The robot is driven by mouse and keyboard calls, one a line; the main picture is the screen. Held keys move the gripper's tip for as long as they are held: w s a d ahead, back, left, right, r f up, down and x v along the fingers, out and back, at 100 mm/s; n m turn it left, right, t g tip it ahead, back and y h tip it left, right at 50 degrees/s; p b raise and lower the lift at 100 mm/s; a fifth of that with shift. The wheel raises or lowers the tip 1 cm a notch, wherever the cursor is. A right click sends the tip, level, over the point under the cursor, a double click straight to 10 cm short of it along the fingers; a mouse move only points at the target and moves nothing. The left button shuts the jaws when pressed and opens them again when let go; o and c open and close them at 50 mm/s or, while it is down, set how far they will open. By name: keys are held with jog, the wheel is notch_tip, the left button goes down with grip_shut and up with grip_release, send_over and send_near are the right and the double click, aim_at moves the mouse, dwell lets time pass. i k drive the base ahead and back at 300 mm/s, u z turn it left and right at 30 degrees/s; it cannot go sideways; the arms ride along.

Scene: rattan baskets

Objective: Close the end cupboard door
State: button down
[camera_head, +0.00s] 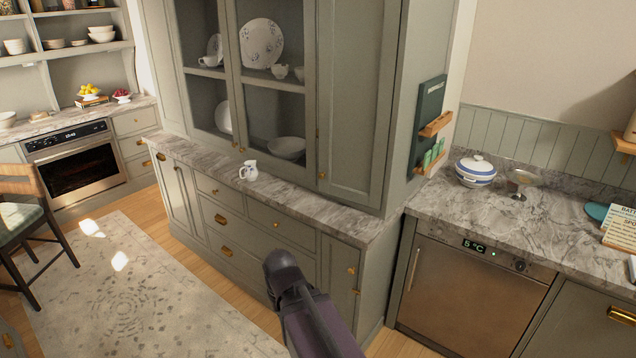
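A tall grey-green dresser stands in the middle of the view. The lower cupboard door (341,290) at its right end has brass fittings on its right side. My arm partly covers the left and lower parts of this door. From here the door looks about flush with the front, but I cannot tell whether it is slightly ajar. A tall upper door (347,95) at the same end looks shut. My dark arm rises from the bottom edge in front of the dresser. No gripper fingers show.
The dresser's marble worktop (330,216) juts out above the lower doors and drawers, with a white jug (248,171) on it. A steel-fronted fridge (470,300) stands to the right. A chair (25,215) is at the left. Rug (140,290) and floor at left are open.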

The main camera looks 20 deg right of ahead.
aim_at(359, 41)
jog(key=u, duration=0.45)
jog(key=i, duration=0.85)
jog(key=z, duration=0.25)
